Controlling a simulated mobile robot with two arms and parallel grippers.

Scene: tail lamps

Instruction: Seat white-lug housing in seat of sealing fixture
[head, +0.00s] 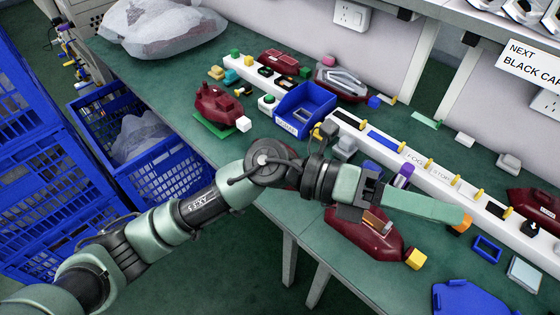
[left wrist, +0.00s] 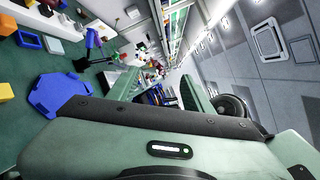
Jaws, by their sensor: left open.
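I cannot tell which item is the sealing fixture, and no empty seat is clearly visible. My right gripper is not in view.
A red housing with a yellow lug (head: 416,258) lies below my left gripper. A blue bin (head: 306,108) and a long white rail (head: 430,176) stand on the bench. A blue plate (head: 468,298) lies at the front right. Blue crates (head: 165,178) stand at left.

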